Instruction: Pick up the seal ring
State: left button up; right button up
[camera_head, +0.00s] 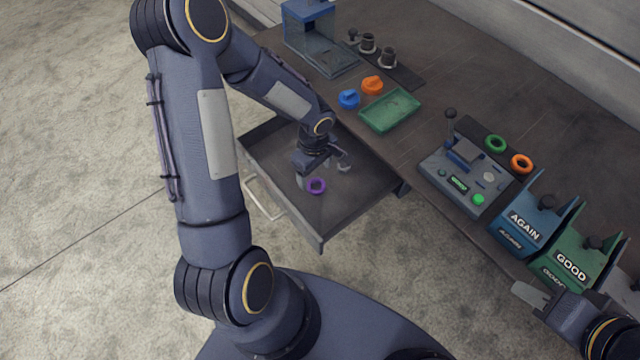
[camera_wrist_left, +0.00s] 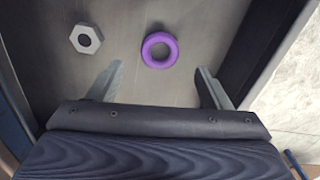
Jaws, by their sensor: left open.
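A purple seal ring (camera_head: 316,186) lies flat on the floor of the open drawer (camera_head: 335,215). In the left wrist view the purple ring (camera_wrist_left: 159,50) lies just ahead of the fingertips, between their lines, with no finger touching it. My left gripper (camera_head: 325,170) is inside the drawer space, close beside the ring; it also shows in the left wrist view (camera_wrist_left: 160,78), open and empty. My right gripper (camera_head: 530,295) is at the bottom right by the bins; I cannot tell whether its fingers are apart.
A metal hex nut (camera_wrist_left: 86,38) lies in the drawer left of the ring. Drawer walls stand on both sides. On the bench are a green tray (camera_head: 390,110), blue (camera_head: 349,99) and orange (camera_head: 372,85) parts, green (camera_head: 495,143) and orange (camera_head: 521,163) rings, a test device (camera_head: 465,180), and AGAIN and GOOD bins.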

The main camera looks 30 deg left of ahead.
aim_at(315, 184)
pick_arm(q)
notch_tip(315, 184, down, 5)
jog(key=c, duration=1.1)
jog(key=shift+o, duration=0.2)
jog(key=shift+r, duration=0.1)
jog(key=shift+r, duration=0.55)
jog(key=s+a+r+p, duration=0.1)
jog(key=s+a+r, duration=0.1)
jog(key=s+r, duration=1.1)
jog(key=shift+s+a+r, duration=0.35)
jog(key=shift+s+r, duration=0.05)
jog(key=shift+r, duration=0.4)
